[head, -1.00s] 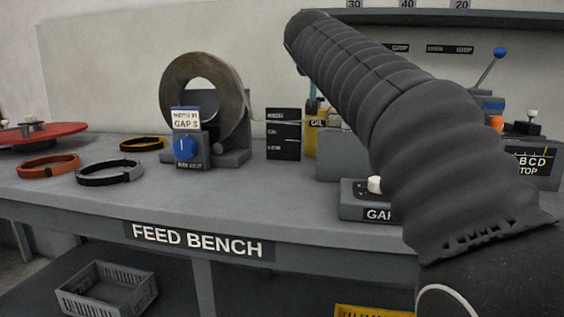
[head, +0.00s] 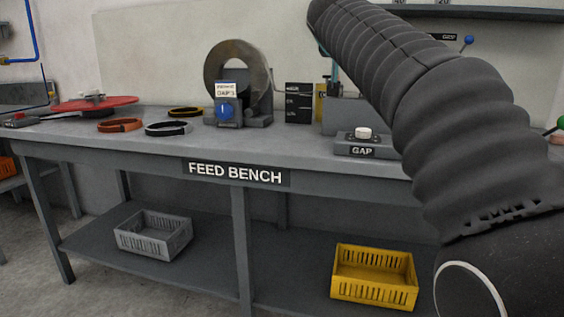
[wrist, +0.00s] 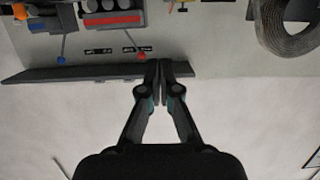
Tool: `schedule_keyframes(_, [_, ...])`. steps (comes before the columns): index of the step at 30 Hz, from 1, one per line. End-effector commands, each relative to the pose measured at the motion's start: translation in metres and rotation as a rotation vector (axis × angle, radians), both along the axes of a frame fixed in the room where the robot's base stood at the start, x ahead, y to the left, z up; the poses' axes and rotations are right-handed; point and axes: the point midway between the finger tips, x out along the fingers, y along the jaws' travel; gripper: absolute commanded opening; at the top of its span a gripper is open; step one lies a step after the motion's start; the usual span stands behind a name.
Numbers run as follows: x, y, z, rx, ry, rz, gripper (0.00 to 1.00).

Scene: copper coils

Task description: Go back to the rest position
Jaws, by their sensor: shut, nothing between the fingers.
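My gripper (wrist: 166,82) shows in the wrist view with its two fingers together and nothing between them. It is in the air in front of a pale wall and a dark shelf (wrist: 75,73), and that view looks upside down. In the head view my dark, sleeved arm covers the right side, and the gripper itself is not visible there.
On the bench are an orange band (head: 120,125), a black band (head: 168,128), a red disc (head: 95,104) and a GAP box with a white button (head: 362,134). A grey crate (head: 153,236) and a yellow crate (head: 374,277) sit on the lower shelf. Floor shows at lower left.

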Motion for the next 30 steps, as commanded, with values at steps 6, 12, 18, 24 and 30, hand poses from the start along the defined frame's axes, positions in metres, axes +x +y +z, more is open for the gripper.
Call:
schedule_keyframes(6, [0.001,0.004,-0.014,-0.077,0.058,0.034,0.00])
schedule_keyframes(12, [0.006,0.013,-0.058,-0.109,0.165,0.073,0.00])
schedule_keyframes(18, [-0.004,0.019,-0.115,-0.133,0.299,0.122,0.00])
schedule_keyframes(24, [-0.046,0.017,-0.188,-0.142,0.478,0.186,0.00])
schedule_keyframes(30, [-0.128,0.007,-0.270,-0.115,0.670,0.255,0.00])
